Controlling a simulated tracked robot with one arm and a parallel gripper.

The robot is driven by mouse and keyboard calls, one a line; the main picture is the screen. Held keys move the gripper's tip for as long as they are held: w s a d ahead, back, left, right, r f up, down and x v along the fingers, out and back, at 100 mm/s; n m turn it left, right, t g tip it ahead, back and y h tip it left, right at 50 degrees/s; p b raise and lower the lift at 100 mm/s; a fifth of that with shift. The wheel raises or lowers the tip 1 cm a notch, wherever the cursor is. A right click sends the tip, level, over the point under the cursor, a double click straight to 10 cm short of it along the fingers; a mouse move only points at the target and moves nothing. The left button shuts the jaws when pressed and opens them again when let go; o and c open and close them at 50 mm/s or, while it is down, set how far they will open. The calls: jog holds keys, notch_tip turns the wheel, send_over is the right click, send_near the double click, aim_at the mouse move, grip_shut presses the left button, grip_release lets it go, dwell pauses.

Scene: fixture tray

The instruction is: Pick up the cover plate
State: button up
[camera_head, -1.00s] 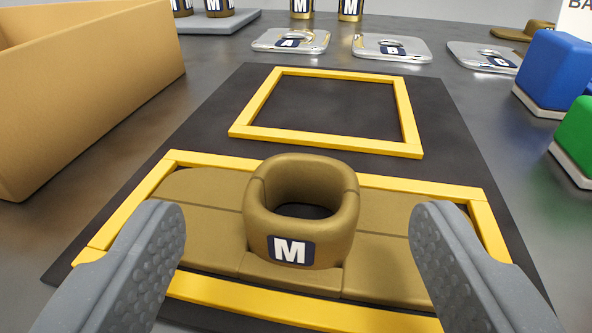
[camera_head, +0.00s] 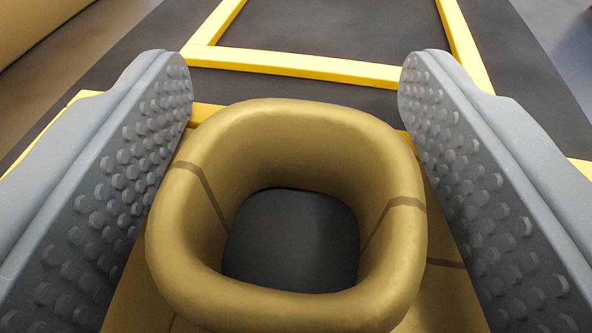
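The cover plate (camera_head: 300,311) is a brass-coloured flat piece with a raised, hollow, rounded ring on top. The ring fills the lower middle of the view, and a dark floor shows through its opening. Parts of the flat base show beside it at the bottom. My gripper (camera_head: 296,82) is open, with one grey studded finger on each side of the ring. The fingers reach past the ring's far side. I cannot tell whether either finger touches it. The M label on the ring's front is out of view.
A yellow frame strip (camera_head: 209,112) runs behind the ring. Beyond it, an empty yellow square frame (camera_head: 300,66) lies on a dark mat (camera_head: 345,25). A tan box wall (camera_head: 60,25) shows at the upper left.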

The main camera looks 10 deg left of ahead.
jog(key=c, duration=0.9)
jog(key=shift+r, duration=0.15)
